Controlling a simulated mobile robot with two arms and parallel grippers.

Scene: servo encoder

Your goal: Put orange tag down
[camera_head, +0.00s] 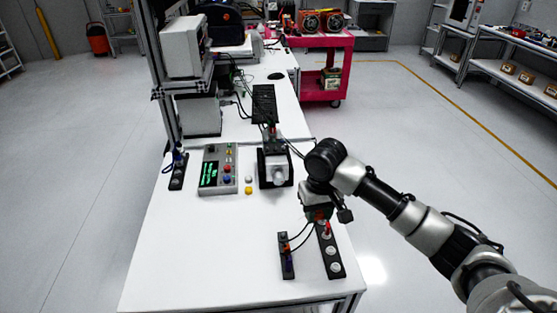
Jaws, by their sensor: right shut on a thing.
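My right gripper (321,214) reaches in from the right and points down over the front right of the white table. It is shut on a small red-orange piece, which I take to be the orange tag; its shape is mostly hidden by the gripper. Below it is a black strip (331,258) with pale round sockets and a red plug (326,231). Left of that lies a second, shorter black strip (285,262) with coloured plugs and black leads. My left gripper is not in view.
A control box (219,169) with a green-lit display and coloured buttons stands left of a motor unit (275,168). Yellow and white buttons (248,186) lie between them. Another black strip (178,171) is at the left edge. The table's front left (205,250) is bare.

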